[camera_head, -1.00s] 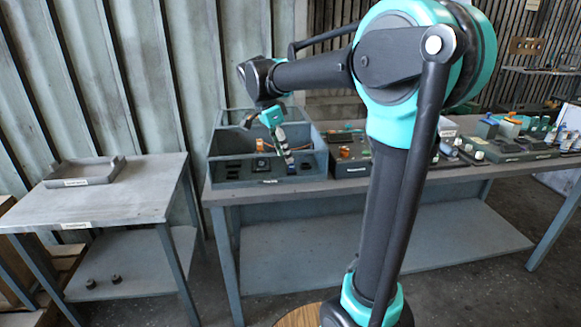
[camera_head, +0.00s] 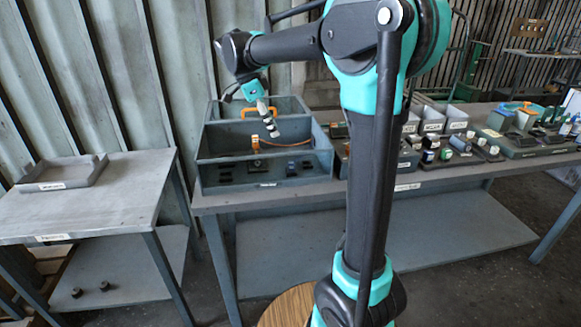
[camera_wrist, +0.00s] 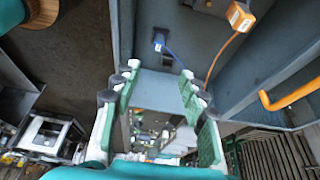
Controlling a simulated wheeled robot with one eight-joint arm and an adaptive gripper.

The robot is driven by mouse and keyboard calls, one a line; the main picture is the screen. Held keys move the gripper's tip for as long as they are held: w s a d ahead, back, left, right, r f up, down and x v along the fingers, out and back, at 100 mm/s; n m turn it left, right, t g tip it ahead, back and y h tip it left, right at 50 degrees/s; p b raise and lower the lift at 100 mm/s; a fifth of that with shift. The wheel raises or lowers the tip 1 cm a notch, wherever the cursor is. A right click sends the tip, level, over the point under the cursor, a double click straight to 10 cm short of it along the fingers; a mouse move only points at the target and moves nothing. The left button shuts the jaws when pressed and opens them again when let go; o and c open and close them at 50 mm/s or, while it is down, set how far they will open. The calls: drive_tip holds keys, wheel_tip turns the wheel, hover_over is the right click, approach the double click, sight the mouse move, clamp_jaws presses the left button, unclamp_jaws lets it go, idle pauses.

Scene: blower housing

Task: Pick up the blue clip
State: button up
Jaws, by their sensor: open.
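The blue clip (camera_wrist: 159,42) is a small blue block on a thin blue cable, lying on a grey surface in the wrist view. It shows just beyond the gap between my fingertips, apart from them. My gripper (camera_wrist: 160,75) is open and empty, its green-lined fingers spread. In the head view, my gripper (camera_head: 271,130) hangs tilted over the grey divided bin (camera_head: 265,184). I cannot make out the blue clip in the head view.
An orange clip (camera_wrist: 239,16) on an orange cable lies right of the blue one. An orange handle (camera_wrist: 288,97) stands at the bin's wall. Grey walls flank the fingers. Small containers (camera_head: 455,125) crowd the bench to the right; a tray (camera_head: 60,174) sits left.

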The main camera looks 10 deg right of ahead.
drive_tip(key=shift+s+x, duration=0.2)
drive_tip(key=shift+x, duration=6.85)
drive_tip(key=shift+c, duration=0.6)
drive_tip(key=shift+r, duration=0.1)
drive_tip(key=c, duration=0.9)
